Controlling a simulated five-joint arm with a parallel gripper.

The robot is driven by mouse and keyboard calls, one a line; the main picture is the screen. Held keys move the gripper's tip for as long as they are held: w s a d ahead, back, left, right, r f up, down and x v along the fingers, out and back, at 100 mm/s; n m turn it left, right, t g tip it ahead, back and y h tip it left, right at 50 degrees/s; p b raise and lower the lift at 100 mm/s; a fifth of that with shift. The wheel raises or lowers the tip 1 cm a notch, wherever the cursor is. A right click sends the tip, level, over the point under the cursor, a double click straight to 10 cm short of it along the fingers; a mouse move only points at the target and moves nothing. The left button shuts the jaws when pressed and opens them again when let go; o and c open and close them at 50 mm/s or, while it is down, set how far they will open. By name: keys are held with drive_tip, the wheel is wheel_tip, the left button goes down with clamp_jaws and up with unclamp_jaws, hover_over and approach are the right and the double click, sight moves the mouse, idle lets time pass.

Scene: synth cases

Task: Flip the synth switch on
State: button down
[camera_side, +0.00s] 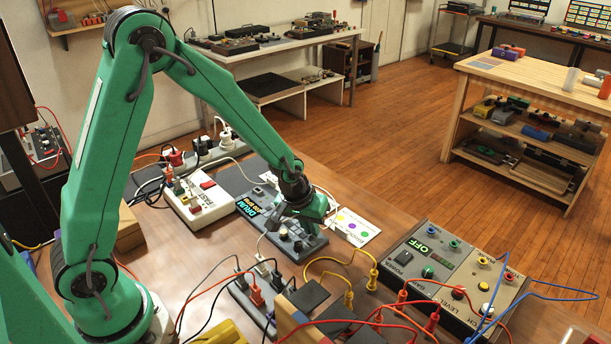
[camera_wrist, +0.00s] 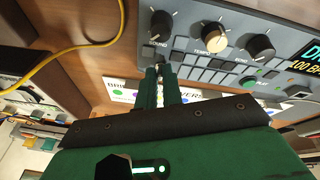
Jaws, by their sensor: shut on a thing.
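A grey-beige box (camera_side: 455,275) at the right in the side view has a display (camera_side: 430,247) reading OFF. A black rocker switch (camera_side: 403,257) sits beside its POWER label. My gripper (camera_side: 305,212) is well to the left, low over a dark grey drum machine (camera_side: 252,205). In the wrist view, my gripper's fingers (camera_wrist: 160,72) are close together at the edge of the drum machine (camera_wrist: 285,18), below its left knob (camera_wrist: 161,24). They are shut on a small dark piece (camera_wrist: 158,59), which I cannot identify. The OFF box's switch is not recognisable in the wrist view.
A white box with a red switch (camera_side: 207,185) stands left of the drum machine. A card with coloured dots (camera_side: 352,225) lies right of it. Power strips, red plugs and yellow (camera_side: 340,262), red and blue cables crowd the table's front. Table behind the OFF box is clear.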

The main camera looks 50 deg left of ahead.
drive_tip(key=shift+s+f+t, duration=0.1)
drive_tip(key=shift+s+t, duration=0.15)
drive_tip(key=shift+t, duration=0.45)
drive_tip(key=c, duration=1.6)
unclamp_jaws()
drive_tip(key=shift+o, duration=0.2)
drive_tip(key=shift+s, duration=0.1)
drive_tip(key=v, duration=0.7)
drive_tip(key=shift+s+r, duration=0.15)
drive_tip(key=shift+r, duration=0.15)
